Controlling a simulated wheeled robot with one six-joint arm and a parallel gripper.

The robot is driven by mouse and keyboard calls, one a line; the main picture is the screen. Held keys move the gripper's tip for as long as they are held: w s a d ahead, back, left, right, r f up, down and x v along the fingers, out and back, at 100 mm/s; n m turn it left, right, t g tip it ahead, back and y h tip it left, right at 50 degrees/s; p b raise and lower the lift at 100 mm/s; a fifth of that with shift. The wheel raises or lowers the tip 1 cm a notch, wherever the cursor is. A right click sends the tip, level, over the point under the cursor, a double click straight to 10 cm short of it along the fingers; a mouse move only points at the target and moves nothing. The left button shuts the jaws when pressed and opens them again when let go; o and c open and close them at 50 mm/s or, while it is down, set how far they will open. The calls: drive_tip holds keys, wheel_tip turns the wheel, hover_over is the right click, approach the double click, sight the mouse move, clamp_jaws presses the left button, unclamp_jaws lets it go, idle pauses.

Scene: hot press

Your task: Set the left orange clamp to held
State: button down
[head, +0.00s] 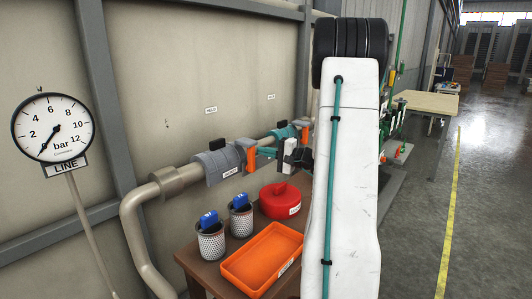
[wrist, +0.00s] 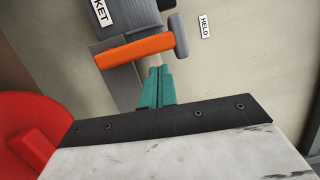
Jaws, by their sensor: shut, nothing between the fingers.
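The left orange clamp (head: 250,159) is on the right end of the grey jacket (head: 216,164) around the wall pipe. In the wrist view it is an orange bar (wrist: 135,51) with a grey rounded knob (wrist: 179,35) at its right end. My gripper (head: 266,153) has teal fingers, also in the wrist view (wrist: 158,72), closed together and empty. The fingertips point at the orange bar and lie just below its right half in that view; I cannot tell whether they touch. A HELD label (wrist: 204,26) is on the wall right of the knob.
Another orange clamp (head: 304,135) is farther along the pipe. Below, a brown table (head: 190,260) carries an orange tray (head: 237,277), a red container (head: 280,202) and two mesh cups (head: 211,243) with blue items. A LINE pressure gauge (head: 52,127) stands at left.

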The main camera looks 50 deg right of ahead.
drive_tip(key=s+d, duration=0.5)
drive_tip(key=s, duration=0.4)
drive_tip(key=shift+s+d, duration=0.15)
drive_tip(key=shift+s, duration=0.25)
